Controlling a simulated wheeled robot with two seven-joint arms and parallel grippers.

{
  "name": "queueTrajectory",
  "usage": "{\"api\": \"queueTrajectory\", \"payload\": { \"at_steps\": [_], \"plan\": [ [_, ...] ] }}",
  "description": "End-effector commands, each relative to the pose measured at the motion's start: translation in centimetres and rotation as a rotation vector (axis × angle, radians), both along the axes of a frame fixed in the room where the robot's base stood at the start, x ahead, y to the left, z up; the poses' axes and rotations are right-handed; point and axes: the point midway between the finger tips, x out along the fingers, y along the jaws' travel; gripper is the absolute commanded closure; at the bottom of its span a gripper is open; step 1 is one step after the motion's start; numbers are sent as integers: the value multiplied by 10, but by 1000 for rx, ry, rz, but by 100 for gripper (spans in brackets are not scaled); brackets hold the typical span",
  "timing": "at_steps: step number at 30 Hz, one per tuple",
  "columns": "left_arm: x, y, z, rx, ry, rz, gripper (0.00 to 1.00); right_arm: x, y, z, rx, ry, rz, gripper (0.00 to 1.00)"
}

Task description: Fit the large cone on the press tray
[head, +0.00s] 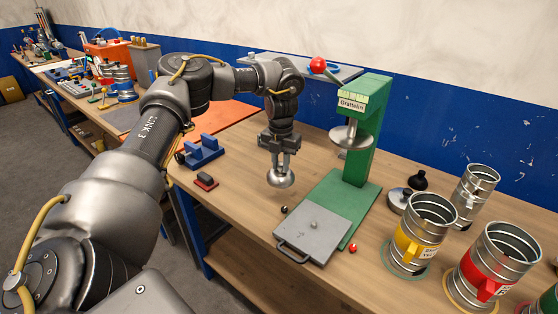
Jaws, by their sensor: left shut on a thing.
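My left gripper (284,158) is shut on a shiny silver round piece, which looks like the large cone (281,179). It holds the cone upright above the bench, behind and left of the press tray. The press tray (312,232) is a flat grey plate with a front handle and a small peg near its middle. It lies on the green base of the press (365,140), with nothing large on it. A silver disc (350,138) hangs on the press above the base. My right gripper is out of view.
A small black ball (284,209) lies left of the tray and a red ball (353,247) right of it. Metal cans with yellow (410,247) and red (482,275) bands stand at the right. A blue holder (202,152) and a red-black block (206,182) lie left.

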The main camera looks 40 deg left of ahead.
Motion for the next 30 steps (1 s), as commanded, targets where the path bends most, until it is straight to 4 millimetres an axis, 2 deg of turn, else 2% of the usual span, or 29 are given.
{"api": "queueTrajectory", "payload": {
  "at_steps": [5,11,17,24,30],
  "plan": [
    [-15,-14,-2,-1,-1,-194,100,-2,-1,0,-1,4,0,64],
    [-35,-47,-5,0,1,-552,100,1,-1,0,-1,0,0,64],
    [-61,-93,-9,3,1,-1046,100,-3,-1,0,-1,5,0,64],
    [-102,-159,-15,8,2,-1782,100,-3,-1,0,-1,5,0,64],
    [-126,-196,-18,10,2,-2211,100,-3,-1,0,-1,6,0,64]
  ]
}}
